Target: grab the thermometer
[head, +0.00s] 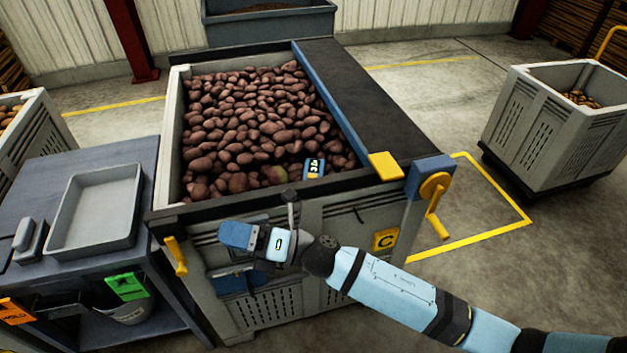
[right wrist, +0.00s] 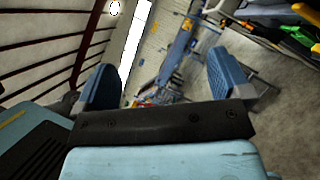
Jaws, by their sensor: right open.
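The thermometer (head: 314,168), a small blue device with a dark display and light markings, lies on the potatoes near the front right of the big crate in the head view. My right gripper (head: 235,236) is in front of the crate's front wall, left of and nearer than the thermometer, and apart from it. Its blue fingers point left. In the right wrist view the gripper (right wrist: 163,82) is open, with nothing between its fingers. The thermometer cannot be made out there. My left gripper is not in view.
The crate's grey rim (head: 172,125) surrounds the potatoes (head: 245,120). A dark belt (head: 370,100) runs along its right side, with a yellow crank (head: 435,190) at the front. A side table with a grey tray (head: 95,212) stands left. Another crate (head: 550,130) stands right.

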